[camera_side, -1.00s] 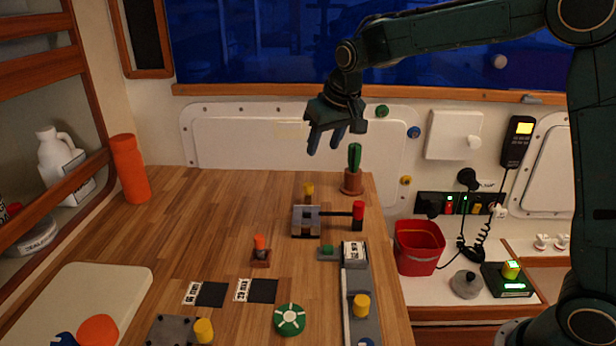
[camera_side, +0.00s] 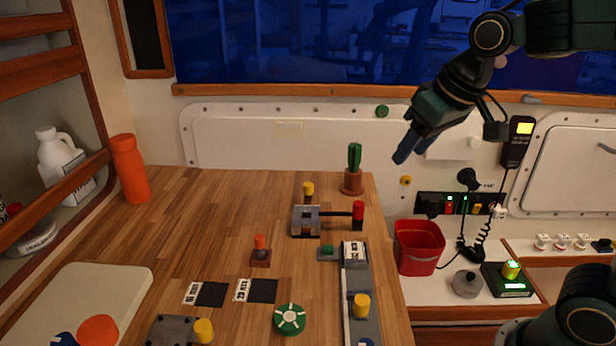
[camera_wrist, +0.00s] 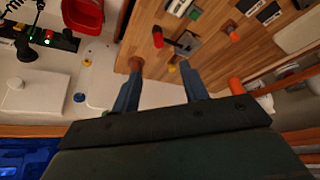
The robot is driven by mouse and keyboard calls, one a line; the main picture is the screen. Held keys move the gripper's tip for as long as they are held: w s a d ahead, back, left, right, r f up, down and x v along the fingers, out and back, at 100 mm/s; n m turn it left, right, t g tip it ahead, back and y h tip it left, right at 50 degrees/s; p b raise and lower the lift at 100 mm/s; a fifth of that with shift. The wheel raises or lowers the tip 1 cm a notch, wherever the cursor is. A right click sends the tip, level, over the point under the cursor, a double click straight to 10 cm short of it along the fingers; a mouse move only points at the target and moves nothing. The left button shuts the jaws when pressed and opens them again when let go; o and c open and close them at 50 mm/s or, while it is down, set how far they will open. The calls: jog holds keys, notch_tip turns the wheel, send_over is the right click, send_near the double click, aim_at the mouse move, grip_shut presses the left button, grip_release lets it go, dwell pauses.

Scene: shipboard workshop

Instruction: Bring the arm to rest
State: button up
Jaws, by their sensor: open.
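My gripper (camera_side: 404,150) hangs in the air to the right of the wooden table, in front of the back wall and below the window. It points down and to the left. In the wrist view its two blue fingers (camera_wrist: 158,92) stand apart with nothing between them. My arm reaches in from the upper right, with the forearm raised high. The gripper touches nothing that I can see.
The wooden table (camera_side: 215,215) holds a cactus in a pot (camera_side: 352,178), a lever with a red knob (camera_side: 358,212), an orange bottle (camera_side: 130,168) and a green round knob (camera_side: 290,319). A red bucket (camera_side: 419,250) stands right of the table. Air above the table is free.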

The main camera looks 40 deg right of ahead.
jog(key=s+f, duration=0.4)
jog(key=s, duration=0.9)
jog(key=shift+a+n, duration=0.15)
jog(key=shift+n, duration=0.25)
